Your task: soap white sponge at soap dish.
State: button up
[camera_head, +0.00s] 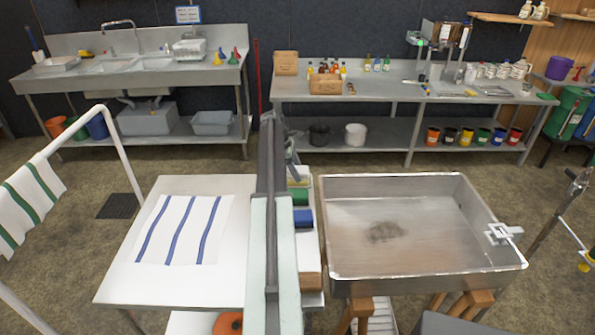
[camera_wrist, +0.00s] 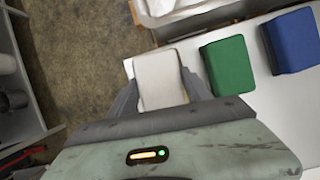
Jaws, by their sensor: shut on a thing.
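In the wrist view, the white sponge (camera_wrist: 158,72) sits between the two grey fingers of my gripper (camera_wrist: 160,88), which is shut on it. The sponge is at the end of a white surface (camera_wrist: 215,110), beside a green sponge; I cannot tell whether it still touches that surface. In the head view, my arm covers my gripper and most of that spot. I cannot make out a soap dish in either view.
A green sponge (camera_wrist: 228,66) and a blue sponge (camera_wrist: 291,41) lie right of the white one. A metal pan (camera_head: 340,278) stands right of my arm. A table with a striped cloth (camera_head: 182,230) is at left. A sink counter (camera_head: 120,64) stands at the back left.

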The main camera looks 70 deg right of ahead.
aim_at(298, 169)
jog(key=shift+r+p, duration=3.55)
jog(key=shift+f, duration=0.1)
jog(key=shift+s, duration=0.1)
